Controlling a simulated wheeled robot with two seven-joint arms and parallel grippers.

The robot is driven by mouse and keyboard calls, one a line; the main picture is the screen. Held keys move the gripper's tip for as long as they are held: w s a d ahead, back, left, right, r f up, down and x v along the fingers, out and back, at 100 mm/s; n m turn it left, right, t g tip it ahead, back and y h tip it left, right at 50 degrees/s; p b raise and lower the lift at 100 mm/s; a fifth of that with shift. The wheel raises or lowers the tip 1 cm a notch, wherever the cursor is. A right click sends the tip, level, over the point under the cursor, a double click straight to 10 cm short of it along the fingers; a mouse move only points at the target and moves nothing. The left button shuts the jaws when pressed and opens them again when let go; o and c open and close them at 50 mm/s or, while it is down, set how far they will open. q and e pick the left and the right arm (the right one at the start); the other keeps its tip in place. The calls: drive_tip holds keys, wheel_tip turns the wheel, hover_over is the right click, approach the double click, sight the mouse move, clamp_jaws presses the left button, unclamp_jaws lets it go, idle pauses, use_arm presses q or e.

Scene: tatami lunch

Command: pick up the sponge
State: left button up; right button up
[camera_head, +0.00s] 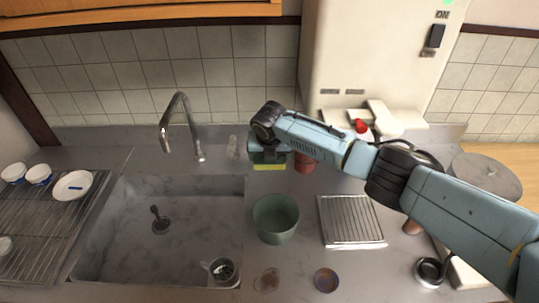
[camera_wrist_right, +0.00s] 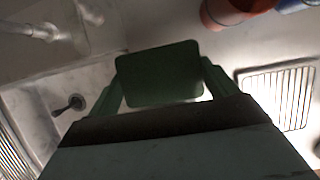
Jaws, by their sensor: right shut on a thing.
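The sponge (camera_head: 270,166), green with a yellow layer, is at the end of my right arm in the head view. My right gripper (camera_head: 268,154) is shut on it, above the counter behind the green bowl. In the right wrist view the sponge (camera_wrist_right: 160,75) shows as a dark green block between the two fingers of my gripper (camera_wrist_right: 162,85). My left gripper is in neither view.
A green bowl (camera_head: 276,222) stands in front of the sponge. The sink (camera_head: 130,235) and faucet (camera_head: 180,108) are to the left, and a metal rack (camera_head: 350,222) is to the right. A reddish cup (camera_head: 304,163) stands close beside the gripper. Small dishes sit at the front.

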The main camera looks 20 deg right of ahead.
drive_tip(key=s+a+p, duration=0.2)
drive_tip(key=s+p, duration=0.2)
drive_tip(key=s, duration=0.5)
drive_tip(key=s+a+p, duration=0.3)
drive_tip(key=s+p, duration=0.1)
drive_tip(key=s, duration=0.5)
drive_tip(key=shift+s+a+r, duration=0.15)
drive_tip(key=shift+s+a, duration=0.05)
drive_tip(key=shift+s, duration=0.2)
drive_tip(key=o, duration=0.4)
drive_tip(key=shift+c, duration=1.6)
